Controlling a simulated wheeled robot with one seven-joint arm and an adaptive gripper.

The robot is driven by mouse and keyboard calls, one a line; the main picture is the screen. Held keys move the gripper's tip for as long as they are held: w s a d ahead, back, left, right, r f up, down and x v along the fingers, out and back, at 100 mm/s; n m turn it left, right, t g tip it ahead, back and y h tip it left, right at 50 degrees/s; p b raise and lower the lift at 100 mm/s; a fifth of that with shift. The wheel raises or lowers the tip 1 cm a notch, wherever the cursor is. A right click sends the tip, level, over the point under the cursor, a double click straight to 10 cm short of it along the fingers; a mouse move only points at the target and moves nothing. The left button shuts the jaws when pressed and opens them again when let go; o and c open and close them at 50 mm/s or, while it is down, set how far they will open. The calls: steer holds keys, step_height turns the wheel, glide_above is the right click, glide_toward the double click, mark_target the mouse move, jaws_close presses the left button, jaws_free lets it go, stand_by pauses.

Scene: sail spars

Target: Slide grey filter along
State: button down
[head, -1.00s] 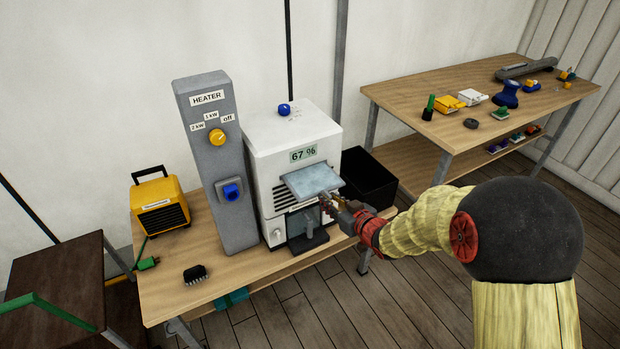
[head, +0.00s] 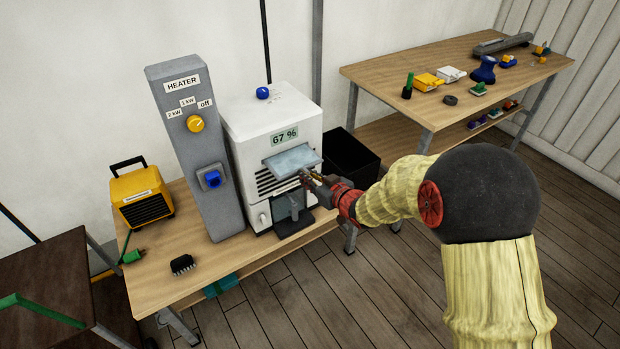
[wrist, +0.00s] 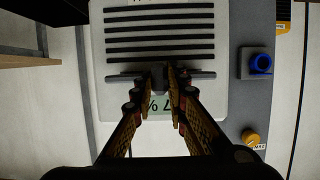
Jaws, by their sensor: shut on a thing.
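The grey filter (head: 292,160) is a flat pale-grey panel. It sticks out of the front of the white machine (head: 256,128), above the dark vent slots, in the head view. In the wrist view the filter (wrist: 202,77) shows edge-on as a thin bar across the white front (wrist: 216,100). My gripper (head: 306,175) is at the filter's outer edge. In the wrist view my gripper (wrist: 165,78) is shut on a small dark part at the middle of that edge. The fingers hide part of it.
A grey heater column (head: 190,150) with a yellow knob and blue socket stands left of the machine. A black bin (head: 352,158) is to the right. A yellow heater (head: 142,195) and a brush (head: 182,264) share the bench. A second table (head: 450,70) holds several small items.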

mark_target(292, 158)
steer(key=shift+w+a+f, duration=0.1)
steer(key=shift+w+a, duration=0.85)
steer(key=shift+w, duration=0.45)
steer(key=shift+w+a, duration=0.9)
steer(key=shift+w, duration=0.45)
steer(key=shift+w+a+f, duration=0.1)
steer(key=shift+w+a, duration=0.85)
steer(key=shift+w, duration=0.45)
steer(key=c, duration=1.7)
jaws_free()
steer(key=shift+r, duration=0.15)
